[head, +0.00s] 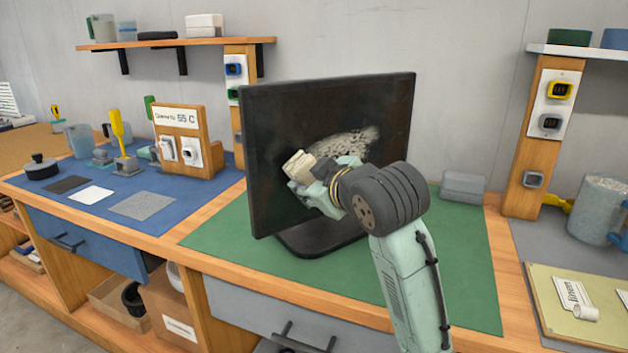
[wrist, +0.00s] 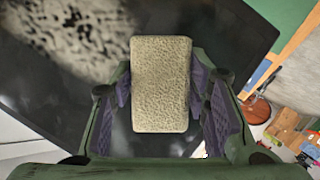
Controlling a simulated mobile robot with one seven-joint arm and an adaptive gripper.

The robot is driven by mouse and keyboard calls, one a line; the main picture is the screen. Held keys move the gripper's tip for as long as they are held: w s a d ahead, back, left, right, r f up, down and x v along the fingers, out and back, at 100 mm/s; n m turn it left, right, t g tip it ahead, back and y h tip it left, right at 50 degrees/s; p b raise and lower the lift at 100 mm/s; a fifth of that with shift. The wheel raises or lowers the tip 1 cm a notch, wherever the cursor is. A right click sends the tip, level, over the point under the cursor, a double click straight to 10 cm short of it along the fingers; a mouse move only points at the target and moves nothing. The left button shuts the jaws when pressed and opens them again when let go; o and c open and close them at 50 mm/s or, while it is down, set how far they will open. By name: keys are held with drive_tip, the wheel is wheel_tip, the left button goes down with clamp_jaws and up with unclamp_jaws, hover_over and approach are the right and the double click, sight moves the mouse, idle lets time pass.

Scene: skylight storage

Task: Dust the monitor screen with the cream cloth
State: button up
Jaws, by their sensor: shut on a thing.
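The black monitor (head: 270,120) stands upright on its base on a green mat. A pale, speckled dust patch (head: 345,147) shows on its screen, right of the middle; it also shows at the upper left of the wrist view (wrist: 75,30). My gripper (head: 318,180) is in front of the screen, left of and below the patch. It is shut on the cream cloth (head: 298,166), a folded block that sits between both fingers in the wrist view (wrist: 161,85). The cloth is close to the screen; I cannot tell whether it touches. My wrist hides part of the screen's lower right.
The green mat (head: 460,270) is mostly clear around the monitor. A grey box (head: 463,187) sits right of it. A wooden socket stand (head: 190,135) and a blue mat (head: 190,208) with tools lie to the left.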

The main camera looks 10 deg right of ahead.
drive_tip(key=shift+w+a, duration=0.35)
drive_tip(key=shift+w, duration=0.5)
idle(1.0)
drive_tip(key=shift+w+d+p, duration=0.15)
drive_tip(key=shift+w+d, duration=0.15)
drive_tip(key=shift+d, duration=0.45)
drive_tip(key=shift+w+d+p, duration=0.1)
drive_tip(key=shift+w+d, duration=0.25)
drive_tip(key=shift+d, duration=0.4)
drive_tip(key=shift+w+d+p, duration=0.15)
drive_tip(key=shift+w+d, duration=0.15)
drive_tip(key=shift+d, duration=0.45)
drive_tip(key=shift+d, duration=0.1)
drive_tip(key=shift+w+d+p, duration=0.15)
drive_tip(key=shift+w+d, duration=0.15)
drive_tip(key=shift+d, duration=0.4)
drive_tip(key=shift+w+d+p, duration=0.2)
drive_tip(key=shift+w+d, duration=0.15)
drive_tip(key=shift+d, duration=0.4)
drive_tip(key=shift+w+d+p, duration=0.15)
drive_tip(key=shift+w+d, duration=0.15)
drive_tip(key=shift+d, duration=0.4)
